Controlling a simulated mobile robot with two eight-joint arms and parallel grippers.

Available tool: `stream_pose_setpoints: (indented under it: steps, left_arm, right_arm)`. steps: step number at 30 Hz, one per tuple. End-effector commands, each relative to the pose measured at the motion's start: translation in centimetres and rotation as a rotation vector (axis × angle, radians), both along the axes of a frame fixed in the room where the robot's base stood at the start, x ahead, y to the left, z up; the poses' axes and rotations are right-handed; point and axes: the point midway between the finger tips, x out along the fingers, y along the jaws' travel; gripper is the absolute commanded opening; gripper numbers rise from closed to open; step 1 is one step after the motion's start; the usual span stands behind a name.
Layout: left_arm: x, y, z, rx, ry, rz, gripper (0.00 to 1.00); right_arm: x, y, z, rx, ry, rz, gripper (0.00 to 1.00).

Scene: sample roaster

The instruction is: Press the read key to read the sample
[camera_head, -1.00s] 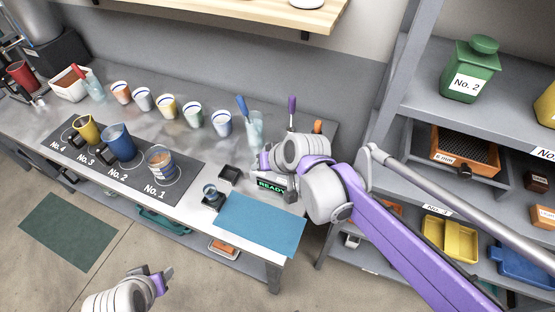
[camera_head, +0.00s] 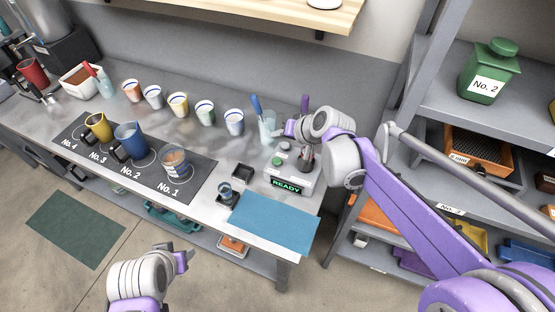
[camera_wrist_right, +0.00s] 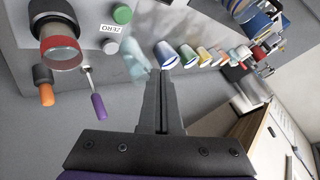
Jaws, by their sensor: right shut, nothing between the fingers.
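The sample reader (camera_head: 303,186) stands at the right end of the bench, with a lit display (camera_head: 286,186) that says READY. On its top are a green key (camera_head: 277,161) and a grey key (camera_head: 285,146). Both show in the wrist view, the green key (camera_wrist_right: 122,14) and grey key (camera_wrist_right: 110,46) beside a ZERO label. I cannot tell for certain which key is read. My right gripper (camera_head: 282,133) is shut and empty, above and behind the reader, apart from the keys. My left gripper (camera_head: 188,257) hangs in front of the bench; its jaw opening is unclear.
A glass with a blue-handled tool (camera_head: 267,127) stands behind the reader, near my right gripper. A dark cylinder with a red ring (camera_wrist_right: 61,45) rises near the keys. Shelves stand to the right.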

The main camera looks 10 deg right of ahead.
Motion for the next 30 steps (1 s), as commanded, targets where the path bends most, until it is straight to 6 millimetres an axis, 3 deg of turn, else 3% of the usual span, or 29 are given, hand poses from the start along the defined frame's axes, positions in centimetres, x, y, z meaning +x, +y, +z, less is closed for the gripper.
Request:
stream_pose_setpoints:
  steps: [8, 21, 30]
  left_arm:
    - [-0.6, 0.0, -1.8, 0.0, 0.011, 0.0, 0.5]
    - [-1.8, 0.0, -6.5, 0.0, 0.034, 0.0, 0.5]
    - [-1.9, 0.0, -6.9, 0.0, 0.035, 0.0, 0.5]
  right_arm:
    - [-0.1, 0.0, -2.2, 0.0, 0.002, 0.0, 0.0]
    - [-0.1, 0.0, -8.1, 0.0, 0.002, 0.001, 0.0]
    - [0.0, 0.0, -8.8, 0.0, 0.0, 0.0, 0.0]
